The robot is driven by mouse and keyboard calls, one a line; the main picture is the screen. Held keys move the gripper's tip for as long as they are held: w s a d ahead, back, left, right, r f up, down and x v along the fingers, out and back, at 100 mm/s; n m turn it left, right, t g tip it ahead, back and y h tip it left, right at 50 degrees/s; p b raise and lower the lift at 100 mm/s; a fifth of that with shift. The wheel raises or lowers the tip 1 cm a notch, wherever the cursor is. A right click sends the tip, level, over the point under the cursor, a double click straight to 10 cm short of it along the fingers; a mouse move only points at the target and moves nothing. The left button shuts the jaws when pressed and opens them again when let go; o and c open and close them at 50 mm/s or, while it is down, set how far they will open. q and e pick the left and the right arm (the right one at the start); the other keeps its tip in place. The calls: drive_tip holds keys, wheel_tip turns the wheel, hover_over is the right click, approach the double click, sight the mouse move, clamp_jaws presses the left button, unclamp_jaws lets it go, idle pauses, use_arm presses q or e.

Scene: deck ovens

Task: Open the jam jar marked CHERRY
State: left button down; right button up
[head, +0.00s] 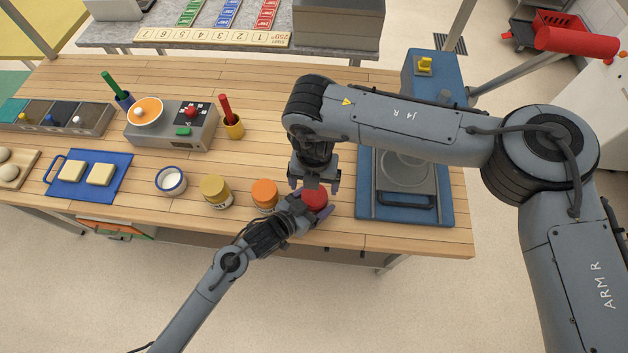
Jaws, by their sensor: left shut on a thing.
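The jar with the red lid (316,197) stands near the front edge of the wooden table. Its glass is mostly hidden by my grippers, and I cannot read its label. My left gripper (311,215) comes from the front left and is shut on this jar, below the lid. My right gripper (315,186) points down from above, its fingers apart on either side of the red lid; they look clear of it. A jar with an orange lid (264,191) and one with a mustard-yellow lid (215,189) stand in a row to the left.
A white cup with a blue rim (171,181) and a blue board (83,180) with two pale blocks lie farther left. A grey scale (171,129) stands behind the jars. A blue and grey press-like device (405,212) is close on the right. The table's front edge (350,242) is near.

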sight(314, 195)
drive_tip(key=m, duration=0.3)
drive_tip(key=shift+d+m, duration=0.25)
drive_tip(key=shift+m, duration=0.05)
drive_tip(key=m, duration=0.3)
drive_tip(key=shift+r, duration=0.3)
drive_tip(key=m, duration=0.2)
drive_tip(key=r+m, duration=0.1)
drive_tip(key=m, duration=0.1)
drive_tip(key=shift+r+m, duration=0.1)
drive_tip(key=shift+m, duration=0.2)
drive_tip(key=shift+a+r+m, duration=0.1)
drive_tip(key=shift+r+m, duration=0.4)
drive_tip(key=shift+m, duration=0.5)
drive_tip(key=shift+a+f, duration=0.1)
drive_tip(key=shift+f, duration=3.6)
drive_tip(key=shift+c, duration=0.3)
